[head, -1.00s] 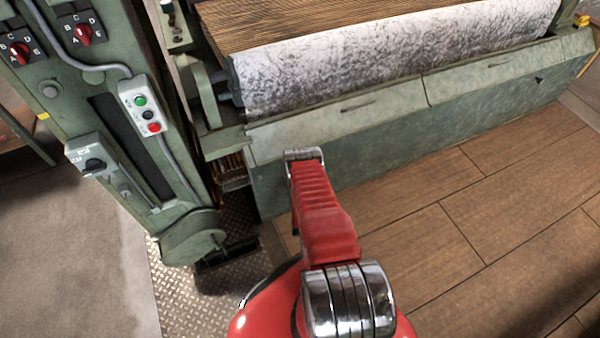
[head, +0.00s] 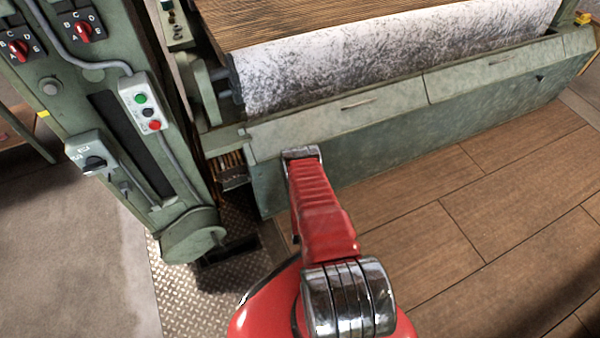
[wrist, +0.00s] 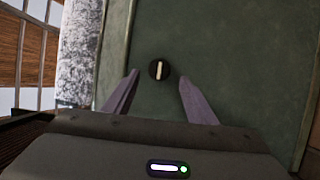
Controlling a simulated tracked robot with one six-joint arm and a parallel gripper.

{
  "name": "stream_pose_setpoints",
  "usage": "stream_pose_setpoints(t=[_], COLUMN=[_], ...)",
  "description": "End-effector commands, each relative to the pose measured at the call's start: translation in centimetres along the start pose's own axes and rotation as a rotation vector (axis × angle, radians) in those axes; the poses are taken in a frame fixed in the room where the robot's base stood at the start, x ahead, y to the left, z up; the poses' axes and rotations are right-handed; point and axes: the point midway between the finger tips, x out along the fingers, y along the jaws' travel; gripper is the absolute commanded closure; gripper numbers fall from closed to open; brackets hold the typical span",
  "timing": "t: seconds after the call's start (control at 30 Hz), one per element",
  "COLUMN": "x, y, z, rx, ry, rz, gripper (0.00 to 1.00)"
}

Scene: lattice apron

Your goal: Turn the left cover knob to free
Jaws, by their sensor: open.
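A small round dark knob (wrist: 159,70) with a pale bar across it sits on a green panel in the wrist view. The bar stands nearly upright in that picture. My gripper (wrist: 157,82) is open. Its two grey fingers point toward the knob, one on each side in the picture, and nothing is between them but the panel and the knob just beyond the tips. I cannot tell how far the tips are from the panel. In the head view my red arm reaches to the green machine's front covers (head: 300,125), and the gripper and this knob are hidden.
A green control column (head: 95,120) with red selector knobs and a push-button box (head: 147,108) stands at the left. A mottled white roller (head: 390,60) lies behind the covers. The tiled floor (head: 480,210) in front of the machine is clear.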

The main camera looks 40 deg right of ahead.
Motion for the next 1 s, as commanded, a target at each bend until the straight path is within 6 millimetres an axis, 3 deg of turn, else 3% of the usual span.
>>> stream_pose_setpoints(t=[0.5, 0.7, 1.0], x=[-8.6, -9.8, -9.8], y=[-0.2, -0.1, -0.1], z=[-0.1, 0.0, 0.0], rx=[-0.002, -0.001, -0.001], ry=[0.001, 0.001, 0.001], rz=[-0.004, -0.002, -0.002], gripper=[0.49, 0.49, 0.49])
